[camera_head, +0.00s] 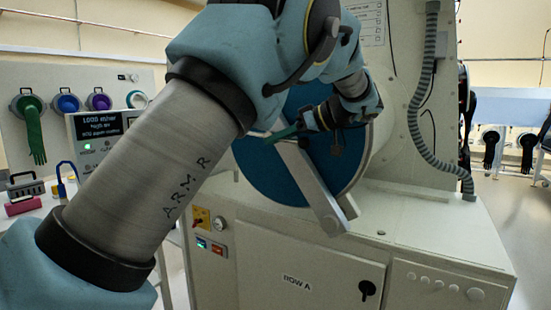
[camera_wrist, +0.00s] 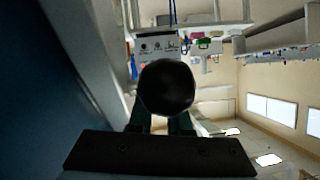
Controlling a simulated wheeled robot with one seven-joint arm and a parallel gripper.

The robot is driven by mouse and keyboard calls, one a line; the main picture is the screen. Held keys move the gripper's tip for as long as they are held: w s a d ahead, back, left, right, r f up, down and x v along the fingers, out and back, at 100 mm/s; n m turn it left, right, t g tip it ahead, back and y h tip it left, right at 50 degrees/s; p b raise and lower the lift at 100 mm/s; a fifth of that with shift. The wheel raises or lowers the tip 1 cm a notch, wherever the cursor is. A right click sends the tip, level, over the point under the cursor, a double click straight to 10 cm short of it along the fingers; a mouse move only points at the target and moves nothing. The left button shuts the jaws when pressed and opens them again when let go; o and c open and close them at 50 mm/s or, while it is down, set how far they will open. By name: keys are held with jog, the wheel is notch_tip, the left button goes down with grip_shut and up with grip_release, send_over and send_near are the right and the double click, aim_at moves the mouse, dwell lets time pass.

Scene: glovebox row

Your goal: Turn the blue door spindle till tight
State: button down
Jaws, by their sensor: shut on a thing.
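The round blue door (camera_head: 262,172) stands at the front of the white cabinet, partly hidden by my arm. A pale grey bar (camera_head: 312,185) crosses its face at a slant, from my fingers down to the lower right. My gripper (camera_head: 280,134) is at the bar's upper end, in front of the door. In the wrist view, the gripper fingers (camera_wrist: 163,124) are shut on a dark round knob (camera_wrist: 167,87), which appears to be the spindle's handle. The spindle's centre is mostly hidden, and I cannot tell how tight it is. The door fills the left of the wrist view (camera_wrist: 40,110).
A grey corrugated hose (camera_head: 425,110) runs down the cabinet's right side. The white base (camera_head: 300,262) below has a black latch (camera_head: 368,289). At left are a display box (camera_head: 98,130), a green glove (camera_head: 34,135) and a pink-based object (camera_head: 24,205).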

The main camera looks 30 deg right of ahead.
jog(key=t+y+b, duration=0.1)
jog(key=b, duration=0.2)
jog(key=f+t+y+b, duration=0.1)
jog(key=t+b, duration=0.1)
jog(key=b, duration=0.2)
jog(key=shift+w+f+b, duration=0.1)
jog(key=shift+f+b, duration=0.2)
jog(key=t+y+b, duration=0.1)
jog(key=b, duration=0.1)
jog(key=shift+r+b, duration=0.1)
jog(key=shift+b, duration=0.3)
jog(key=shift+t, duration=0.3)
jog(key=shift+w+a+r+b, duration=0.1)
jog(key=shift+r+b, duration=0.1)
jog(key=shift+b, duration=0.35)
jog(key=c, duration=1.2)
grip_release()
jog(key=shift+o, duration=0.2)
